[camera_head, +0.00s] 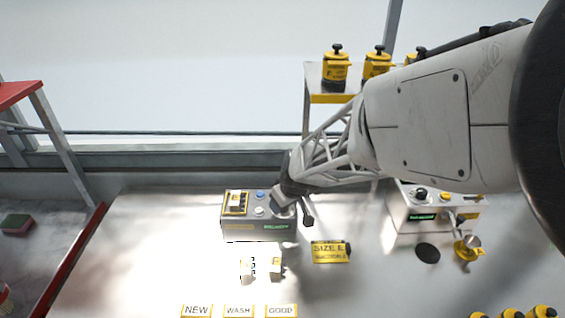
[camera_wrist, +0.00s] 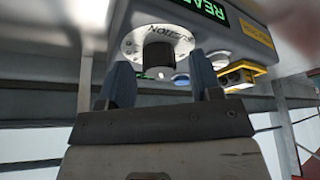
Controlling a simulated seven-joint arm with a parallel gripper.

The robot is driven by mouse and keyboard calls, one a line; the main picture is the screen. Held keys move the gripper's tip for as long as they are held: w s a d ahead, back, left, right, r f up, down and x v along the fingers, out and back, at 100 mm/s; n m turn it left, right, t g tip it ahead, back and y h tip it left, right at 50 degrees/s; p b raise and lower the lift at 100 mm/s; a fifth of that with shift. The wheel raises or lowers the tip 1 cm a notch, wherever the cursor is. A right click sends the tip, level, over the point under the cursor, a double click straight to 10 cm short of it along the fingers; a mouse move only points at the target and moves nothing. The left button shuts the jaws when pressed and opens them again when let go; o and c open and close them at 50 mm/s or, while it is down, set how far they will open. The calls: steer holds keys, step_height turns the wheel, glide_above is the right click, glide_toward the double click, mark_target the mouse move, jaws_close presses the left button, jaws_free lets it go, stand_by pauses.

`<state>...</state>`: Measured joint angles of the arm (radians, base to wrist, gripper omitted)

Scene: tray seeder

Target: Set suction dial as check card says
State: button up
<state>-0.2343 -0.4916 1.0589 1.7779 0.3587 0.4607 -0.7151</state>
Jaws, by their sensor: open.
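The suction dial (camera_wrist: 180,55) shows in the wrist view as a dark knob on a pale round scale plate marked "SUCTION". It is on the face of a grey control box (camera_head: 235,226) with a green lit display. My gripper (camera_wrist: 160,75) is open, its two blue-grey fingers on either side of the knob; I cannot tell whether they touch it. In the head view my gripper (camera_head: 292,208) is at the box's right side and hides the dial. The yellow check card (camera_head: 330,252) lies just right of the box; it reads "SIZE E" with a smaller suction line whose figure is unclear.
A second box (camera_head: 408,234) with a knob and green display stands at the right. Small pale pieces (camera_head: 247,268) lie in front of the first box. Cards marked NEW (camera_head: 196,311), WASH (camera_head: 238,311) and GOOD (camera_head: 281,311) line the front. Yellow canisters (camera_head: 336,72) stand on a rear shelf.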

mark_target(289, 217)
stand_by(0.3)
steer(key=c, duration=0.9)
steer(key=shift+c, duration=0.2)
steer(key=shift+m+t+h, duration=0.3)
steer(key=shift+m, duration=0.4)
steer(key=o, duration=0.9)
steer(key=shift+o, duration=0.2)
steer(key=v, duration=0.7)
steer(key=shift+r, duration=0.3)
